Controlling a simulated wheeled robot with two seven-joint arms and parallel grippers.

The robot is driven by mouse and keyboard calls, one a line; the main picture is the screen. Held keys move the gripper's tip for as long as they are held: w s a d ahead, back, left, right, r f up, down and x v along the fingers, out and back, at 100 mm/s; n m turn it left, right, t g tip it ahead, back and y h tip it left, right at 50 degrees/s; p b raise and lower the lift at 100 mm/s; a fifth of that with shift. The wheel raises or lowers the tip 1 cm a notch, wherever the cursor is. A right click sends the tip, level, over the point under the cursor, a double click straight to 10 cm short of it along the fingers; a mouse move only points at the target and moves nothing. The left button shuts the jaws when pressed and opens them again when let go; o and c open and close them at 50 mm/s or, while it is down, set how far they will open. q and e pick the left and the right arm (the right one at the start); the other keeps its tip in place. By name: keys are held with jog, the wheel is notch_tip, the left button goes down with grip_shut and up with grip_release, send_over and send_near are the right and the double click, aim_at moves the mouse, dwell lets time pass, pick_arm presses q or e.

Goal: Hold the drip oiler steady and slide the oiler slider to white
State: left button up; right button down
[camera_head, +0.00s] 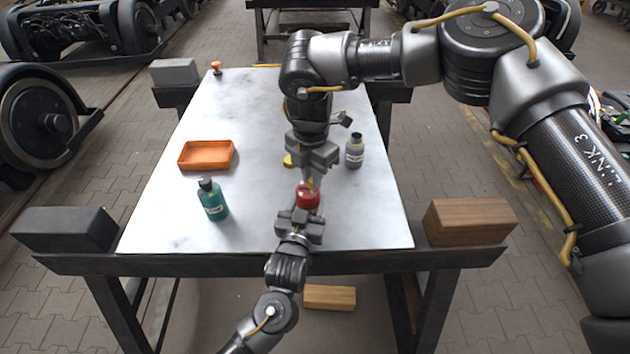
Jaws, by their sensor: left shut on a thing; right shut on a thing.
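The drip oiler (308,199), a small red body, stands on the white tabletop near its front edge. My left gripper (303,212) reaches in from the front, low, and is shut on the oiler's body. My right gripper (311,180) points down from above and is shut at the oiler's top, where a small yellowish part shows between the fingers. The slider and its colour marks are too small and too covered by the fingers to make out.
A teal bottle (212,200) and an orange tray (206,155) stand to the left. A grey bottle (354,151) stands close to the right gripper. A yellow object (289,161) shows partly behind that gripper. A wooden block (467,221) sits at the right corner.

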pick_arm(q)
jog(key=shift+d, duration=0.1)
pick_arm(e)
jog(key=shift+w+a, duration=0.1)
jog(key=shift+a, duration=1.15)
jog(key=c, duration=1.3)
grip_release()
jog(key=shift+o, duration=0.2)
notch_tip(320, 180, up, 12)
